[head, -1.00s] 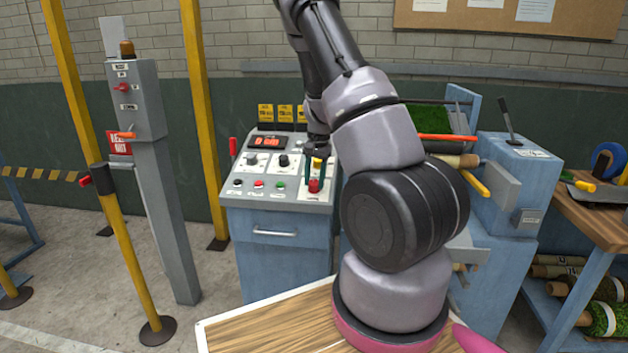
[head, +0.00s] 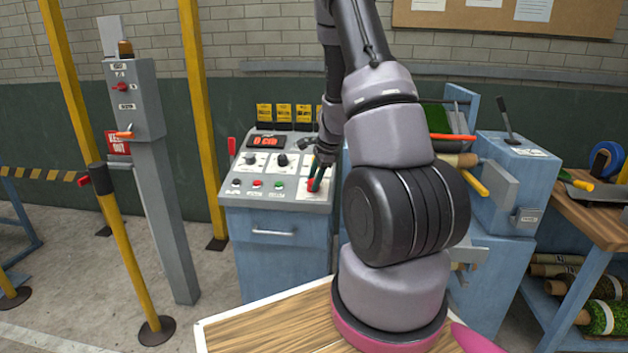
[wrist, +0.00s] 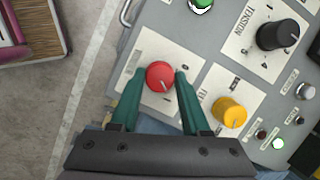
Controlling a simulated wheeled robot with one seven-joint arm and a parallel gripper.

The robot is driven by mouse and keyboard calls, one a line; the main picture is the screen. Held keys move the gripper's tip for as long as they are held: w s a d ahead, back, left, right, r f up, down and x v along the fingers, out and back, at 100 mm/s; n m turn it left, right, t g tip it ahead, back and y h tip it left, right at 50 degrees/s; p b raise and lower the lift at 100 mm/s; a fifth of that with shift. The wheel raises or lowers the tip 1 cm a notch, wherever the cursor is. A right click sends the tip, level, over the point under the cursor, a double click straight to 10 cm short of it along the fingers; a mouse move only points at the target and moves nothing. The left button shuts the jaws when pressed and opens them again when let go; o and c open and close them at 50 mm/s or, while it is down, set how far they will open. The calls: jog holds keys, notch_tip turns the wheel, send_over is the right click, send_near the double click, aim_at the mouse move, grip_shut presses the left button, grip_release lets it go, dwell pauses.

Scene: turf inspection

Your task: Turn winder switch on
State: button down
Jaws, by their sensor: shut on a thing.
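A red rotary knob (wrist: 159,76) with a pale pointer line sits on a white plate on the sloped grey control panel (head: 262,203). The plate's lettering is too small to read. My gripper (wrist: 159,78) has its two teal fingers on either side of the knob and is shut on it. In the head view my gripper (head: 316,174) reaches down to the panel's right front part, and its fingers partly cover the knob (head: 314,185). I cannot tell from lettering which control is the winder switch.
A yellow knob (wrist: 229,112) is close beside the right finger. The panel has a red display (head: 266,141). A grey post box (head: 134,99) stands at left.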

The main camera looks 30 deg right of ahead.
jog(key=shift+m+t, duration=0.3)
jog(key=shift+m, duration=0.6)
jog(key=shift+c, duration=1.9)
grip_release()
jog(key=v, duration=1)
jog(key=shift+s+r, duration=0.25)
jog(key=shift+r, duration=0.05)
jog(key=shift+a, duration=0.1)
